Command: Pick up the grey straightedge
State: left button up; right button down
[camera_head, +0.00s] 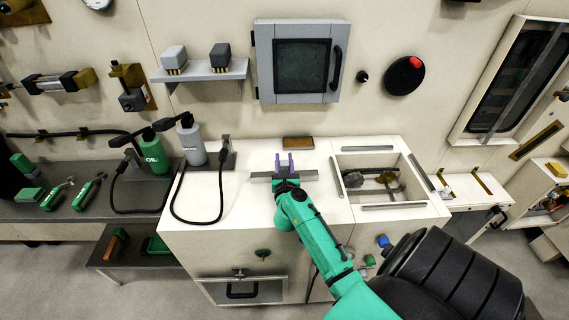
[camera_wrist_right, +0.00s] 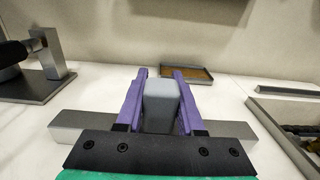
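The grey straightedge (camera_head: 262,175) is a long flat bar across the top of the white cabinet, with a grey block-shaped grip at its middle. In the right wrist view the bar (camera_wrist_right: 80,122) runs left to right, and the grip (camera_wrist_right: 160,100) stands between the purple fingers. My right gripper (camera_head: 284,163) has one finger on each side of the grip, close against it, and looks shut on it. In the wrist view the gripper (camera_wrist_right: 160,95) hides the bar's near middle. I cannot tell whether the bar touches the top. My left gripper is not in view.
A brown tray (camera_head: 298,143) lies just behind, near the wall. An open bin (camera_head: 380,206) with metal parts is to the right. A grey bottle (camera_head: 193,146) and a black cable loop (camera_head: 221,190) are on the left. Clear white top lies around the straightedge.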

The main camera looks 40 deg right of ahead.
jog(key=shift+r+p, duration=0.3)
jog(key=shift+r, duration=0.2)
notch_tip(320, 180, up, 19)
jog(key=p, duration=0.4)
jog(key=shift+p, duration=0.35)
notch_tip(320, 180, down, 20)
jog(key=b, duration=0.5)
jog(key=shift+r, duration=0.1)
jog(key=shift+w, duration=0.1)
